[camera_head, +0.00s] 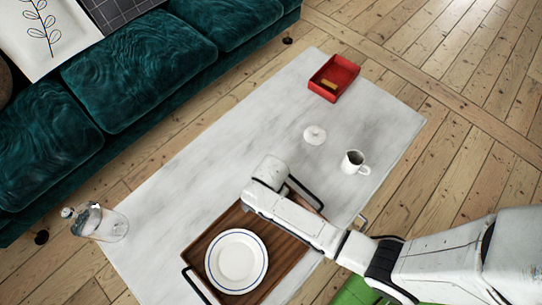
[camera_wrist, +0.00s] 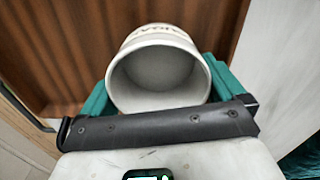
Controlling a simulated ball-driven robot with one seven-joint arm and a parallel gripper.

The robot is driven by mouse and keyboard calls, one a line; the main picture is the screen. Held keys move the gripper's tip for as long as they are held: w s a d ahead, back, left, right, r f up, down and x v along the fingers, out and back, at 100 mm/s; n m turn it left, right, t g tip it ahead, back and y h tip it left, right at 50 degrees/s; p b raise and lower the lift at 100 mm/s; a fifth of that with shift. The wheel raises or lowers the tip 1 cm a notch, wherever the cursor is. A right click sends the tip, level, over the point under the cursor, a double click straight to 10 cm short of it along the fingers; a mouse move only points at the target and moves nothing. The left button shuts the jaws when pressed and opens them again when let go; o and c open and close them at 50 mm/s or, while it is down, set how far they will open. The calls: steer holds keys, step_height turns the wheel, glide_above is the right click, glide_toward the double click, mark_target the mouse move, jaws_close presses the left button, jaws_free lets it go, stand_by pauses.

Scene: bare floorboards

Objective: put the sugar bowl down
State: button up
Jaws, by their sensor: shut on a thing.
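The sugar bowl (camera_wrist: 158,75) is a white, open round pot with dark lettering, partly seen, on its outer side. In the wrist view my gripper (camera_wrist: 160,92) is shut on it, with a teal finger at either side. Its mouth faces the camera and its inside looks empty. Behind it is the brown wooden tray (camera_wrist: 60,40); I cannot tell whether the bowl touches it. In the head view my arm's end hides the bowl and my fingers over the far part of the tray (camera_head: 285,245).
A white plate (camera_head: 236,261) fills the near part of the tray. On the pale marbled table (camera_head: 200,190) are a small white lid (camera_head: 314,135), a white jug (camera_head: 354,162), a red box (camera_head: 334,78) and a glass bottle (camera_head: 105,224). A green sofa (camera_head: 140,70) runs alongside.

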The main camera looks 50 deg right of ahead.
steer(key=o, duration=0.7)
steer(key=shift+f, duration=0.1)
steer(key=shift+o, duration=0.2)
step_height(320, 180, up, 12)
steer(key=shift+r+p, duration=0.15)
steer(key=shift+p, duration=1.1)
steer(key=s+d+r+n, duration=0.3)
steer(key=s+r+n, duration=0.1)
steer(key=n, duration=0.4)
steer(key=s+d+r+n+t, duration=0.1)
steer(key=s+d+r+n, duration=0.2)
steer(key=s+r+n, duration=0.2)
steer(key=shift+s+d+r+n, duration=0.25)
steer(key=shift+s+n, duration=0.65)
steer(key=shift+n, duration=0.6)
